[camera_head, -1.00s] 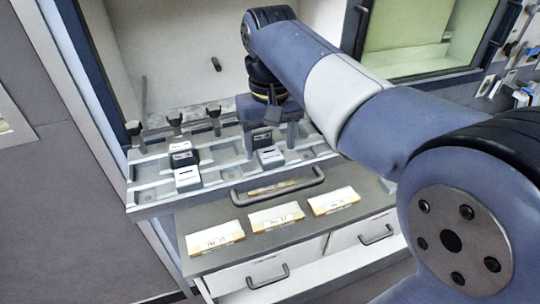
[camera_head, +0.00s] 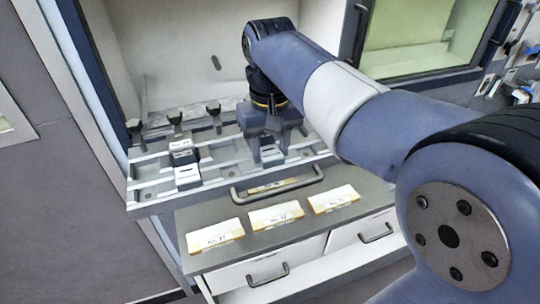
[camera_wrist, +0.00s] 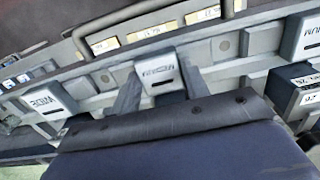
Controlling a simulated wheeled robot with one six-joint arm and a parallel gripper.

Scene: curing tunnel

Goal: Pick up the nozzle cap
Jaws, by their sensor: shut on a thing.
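The nozzle cap is a small grey block with a white-labelled top (camera_head: 268,152), sitting in the slotted rack (camera_head: 146,198). My gripper (camera_head: 272,158) is down over it, with a finger on each side, and is shut on it. In the wrist view, the block (camera_wrist: 160,76) shows between my two fingers (camera_wrist: 158,92), its label upside down and not clearly readable. The block still appears to be at rack level. Its lower part is hidden by the fingers and rack.
Two more labelled blocks, a rear one (camera_head: 183,156) and a front one (camera_head: 187,177), stand at the rack's left. Dark-topped posts (camera_head: 175,119) line its back. A drawer handle (camera_head: 277,192) and paper labels (camera_head: 215,236) lie in front. A glass-fronted opening (camera_head: 420,35) is behind.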

